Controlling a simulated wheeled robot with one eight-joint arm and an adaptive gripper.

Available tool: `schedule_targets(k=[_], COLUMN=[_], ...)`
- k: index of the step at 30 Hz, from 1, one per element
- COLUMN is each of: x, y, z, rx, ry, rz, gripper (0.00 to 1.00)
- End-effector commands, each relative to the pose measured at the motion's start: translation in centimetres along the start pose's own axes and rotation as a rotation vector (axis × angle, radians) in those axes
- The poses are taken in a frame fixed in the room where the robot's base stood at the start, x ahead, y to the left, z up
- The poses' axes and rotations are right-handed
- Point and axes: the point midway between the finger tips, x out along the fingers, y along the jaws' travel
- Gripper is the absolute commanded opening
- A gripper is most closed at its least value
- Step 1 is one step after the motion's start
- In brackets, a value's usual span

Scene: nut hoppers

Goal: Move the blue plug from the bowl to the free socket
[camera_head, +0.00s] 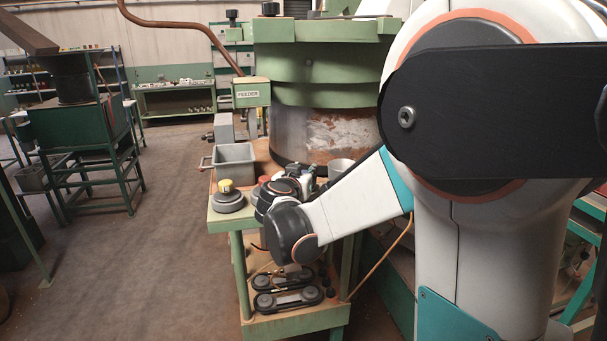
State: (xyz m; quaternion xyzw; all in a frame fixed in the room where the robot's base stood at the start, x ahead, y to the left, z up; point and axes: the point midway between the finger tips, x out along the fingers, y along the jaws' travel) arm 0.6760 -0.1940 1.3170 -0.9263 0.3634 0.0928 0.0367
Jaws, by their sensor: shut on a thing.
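My gripper (307,172) is small and dark above the green bench, mostly behind my wrist. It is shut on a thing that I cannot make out. No blue plug can be made out. A pale round vessel (341,167), perhaps the bowl, stands just right of my gripper, partly behind my arm. A grey round base (227,200) with a yellow top (226,185) sits at the bench's left front corner. A red-topped piece (264,180) is just left of my wrist. I cannot make out a free socket; my arm hides much of the bench top.
A grey bin (234,162) stands at the bench's back left. The large green and rusty feeder drum (325,130) rises behind. Dark belt-like parts (287,299) lie on the lower shelf. A green stand (85,130) is at the far left. The floor (150,250) left of the bench is clear.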

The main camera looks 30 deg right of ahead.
Motion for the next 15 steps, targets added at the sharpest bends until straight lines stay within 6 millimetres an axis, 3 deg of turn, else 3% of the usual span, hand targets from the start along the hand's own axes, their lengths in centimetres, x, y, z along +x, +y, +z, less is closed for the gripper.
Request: schedule_targets(k=[7,8,15], x=[0.11,0.09,0.08], y=[-0.01,-0.01,0.00], z=[0.50,0.43,0.40], rx=[0.000,0.000,0.000], ry=[0.000,0.000,0.000], rz=[0.000,0.000,0.000], gripper=[0.00,0.36,0.38])
